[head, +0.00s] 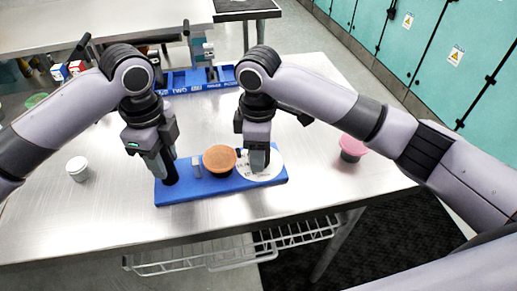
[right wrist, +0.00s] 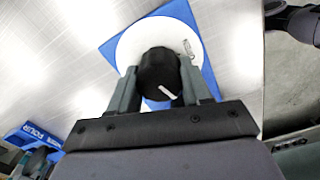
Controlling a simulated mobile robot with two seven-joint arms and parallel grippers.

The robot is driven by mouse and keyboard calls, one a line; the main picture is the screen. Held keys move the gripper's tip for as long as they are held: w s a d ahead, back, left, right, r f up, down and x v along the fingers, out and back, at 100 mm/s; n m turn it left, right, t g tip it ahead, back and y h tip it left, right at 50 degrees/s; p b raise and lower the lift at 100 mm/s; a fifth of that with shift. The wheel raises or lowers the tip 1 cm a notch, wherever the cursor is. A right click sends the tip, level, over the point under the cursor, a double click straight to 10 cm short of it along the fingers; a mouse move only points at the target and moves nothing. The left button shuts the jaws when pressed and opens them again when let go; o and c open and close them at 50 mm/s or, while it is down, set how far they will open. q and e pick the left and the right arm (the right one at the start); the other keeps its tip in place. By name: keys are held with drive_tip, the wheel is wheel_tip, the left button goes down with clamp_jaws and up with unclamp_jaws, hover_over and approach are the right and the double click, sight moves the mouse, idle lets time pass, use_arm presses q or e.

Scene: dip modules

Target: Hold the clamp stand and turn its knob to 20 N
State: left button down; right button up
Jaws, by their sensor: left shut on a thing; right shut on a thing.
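The clamp stand is a blue base (head: 220,191) on the metal table, with a dark upright post (head: 171,175) at its left end. My left gripper (head: 161,165) is shut on this post. A white round dial (head: 268,171) lies at the base's right end and also shows in the right wrist view (right wrist: 128,50). My right gripper (head: 257,160) points down over the dial, shut on the black knob (right wrist: 157,70), which has a white pointer line. In the head view the fingers hide the knob. The dial's figures are too small to read.
A brown round disc (head: 219,158) stands at the base's middle, between my grippers. A white jar (head: 77,168) is at the left, a pink-topped cup (head: 353,147) at the right. Another blue fixture (head: 205,80) stands behind. The table front is clear.

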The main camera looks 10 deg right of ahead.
use_arm(q)
drive_tip(key=shift+d, duration=0.1)
use_arm(e)
drive_tip(key=m, duration=0.5)
drive_tip(key=shift+a+m, duration=0.15)
drive_tip(key=shift+m, duration=0.15)
use_arm(q)
drive_tip(key=shift+s, duration=0.1)
use_arm(e)
drive_tip(key=m, duration=0.6)
drive_tip(key=shift+w+r, duration=0.1)
drive_tip(key=shift+w, duration=0.05)
drive_tip(key=o, duration=0.7)
drive_tip(key=shift+o, duration=0.3)
drive_tip(key=shift+d, duration=0.2)
wheel_tip(320, 180, up, 12)
